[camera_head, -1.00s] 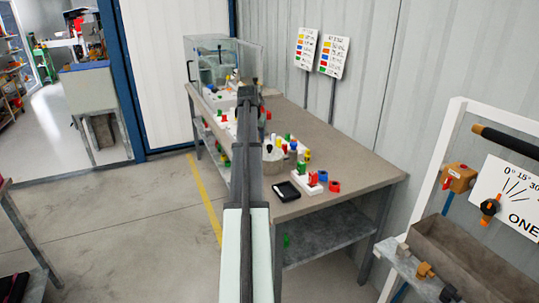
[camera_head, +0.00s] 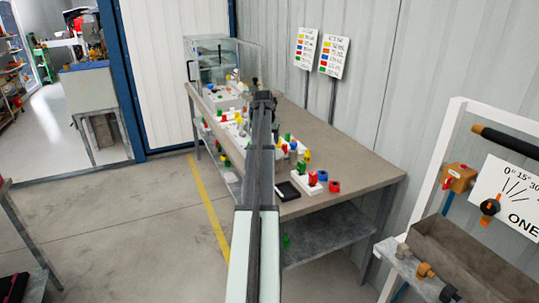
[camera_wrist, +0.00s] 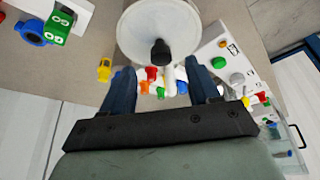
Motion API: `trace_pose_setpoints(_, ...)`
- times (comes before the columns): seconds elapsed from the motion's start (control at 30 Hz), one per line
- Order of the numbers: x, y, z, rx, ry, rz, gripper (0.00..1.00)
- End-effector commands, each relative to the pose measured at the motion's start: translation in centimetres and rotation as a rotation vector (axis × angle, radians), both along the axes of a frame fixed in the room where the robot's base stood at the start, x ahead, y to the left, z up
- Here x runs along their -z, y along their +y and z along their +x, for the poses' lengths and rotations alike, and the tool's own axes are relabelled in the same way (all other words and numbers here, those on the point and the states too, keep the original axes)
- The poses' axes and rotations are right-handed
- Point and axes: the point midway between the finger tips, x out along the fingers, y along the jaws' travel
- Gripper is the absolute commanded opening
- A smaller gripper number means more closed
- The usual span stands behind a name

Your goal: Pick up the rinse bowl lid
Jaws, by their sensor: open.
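The rinse bowl lid (camera_wrist: 152,22) shows in the wrist view as a pale round disc with a black knob (camera_wrist: 161,52), at the top centre. The bowl under it is not clearly visible. My gripper (camera_wrist: 158,72) is open and empty. Its two dark fingers lie either side of the knob in the picture, with the knob between the tips; I cannot tell the height gap. In the head view my gripper (camera_head: 263,97) reaches over the bench, and my arm hides the lid.
The bench (camera_head: 345,165) holds several coloured valves and fittings around the lid. A black tray (camera_head: 288,191) and a white block with red and yellow parts (camera_head: 312,183) are near its front. A clear tank (camera_head: 215,62) stands at the far end. The right side of the bench is bare.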

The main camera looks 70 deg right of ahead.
Motion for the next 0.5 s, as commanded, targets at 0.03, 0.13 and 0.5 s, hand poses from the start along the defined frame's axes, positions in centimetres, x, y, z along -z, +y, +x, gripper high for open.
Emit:
trace_pose_setpoints(0.03,0.1,-0.1,0.0,0.000,0.000,0.000,0.61)
trace_pose_setpoints(0.13,0.5,-0.2,0.0,0.000,0.000,0.001,0.61)
trace_pose_setpoints(0.5,4.4,-1.8,0.4,0.000,-0.001,0.001,0.61)
